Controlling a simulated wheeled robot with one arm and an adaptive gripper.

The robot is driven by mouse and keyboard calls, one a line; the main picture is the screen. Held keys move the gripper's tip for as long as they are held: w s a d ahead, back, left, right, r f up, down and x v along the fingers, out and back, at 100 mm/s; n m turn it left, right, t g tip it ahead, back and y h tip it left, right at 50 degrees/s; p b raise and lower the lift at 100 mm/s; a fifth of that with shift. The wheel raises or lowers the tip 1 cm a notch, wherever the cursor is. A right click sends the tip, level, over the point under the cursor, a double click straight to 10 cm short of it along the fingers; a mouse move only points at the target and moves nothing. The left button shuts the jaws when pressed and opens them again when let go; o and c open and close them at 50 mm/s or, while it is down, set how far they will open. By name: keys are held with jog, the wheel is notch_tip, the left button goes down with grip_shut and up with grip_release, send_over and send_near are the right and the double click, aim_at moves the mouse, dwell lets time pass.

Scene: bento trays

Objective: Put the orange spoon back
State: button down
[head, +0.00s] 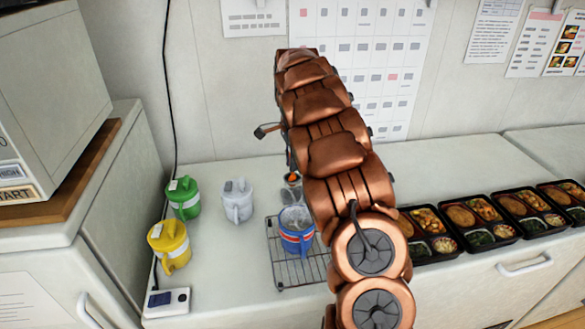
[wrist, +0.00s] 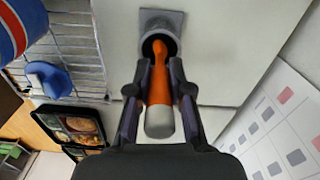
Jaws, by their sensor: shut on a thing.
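The orange spoon (wrist: 160,92) is between the fingers of my gripper (wrist: 159,68) in the wrist view. The fingers are shut on its orange shaft, and its pale grey end points toward the palm. Its far orange end is at the mouth of a round grey holder (wrist: 147,49) with a square base. I cannot tell how deep it sits in the holder. In the head view a small bit of orange (head: 292,178) shows at the holder (head: 291,192), left of my arm. My gripper is hidden behind my arm there.
A blue mug (head: 296,238) with a red band stands on a wire rack (head: 292,270). Green (head: 184,199), white (head: 237,203) and yellow (head: 170,246) mugs stand left. Several bento trays (head: 490,232) line the right. A wall sheet (head: 345,30) hangs behind my arm.

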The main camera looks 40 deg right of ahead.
aim_at(293, 176)
jog(key=shift+f+p, duration=0.4)
jog(key=shift+f, duration=1.1)
jog(key=shift+f, duration=0.15)
jog(key=c, duration=1.1)
grip_release()
jog(key=shift+o, duration=0.2)
notch_tip(293, 176, up, 11)
jog(key=b, duration=0.2)
jog(key=shift+r+b, duration=0.2)
jog(key=shift+b, duration=0.15)
jog(key=shift+r, duration=0.4)
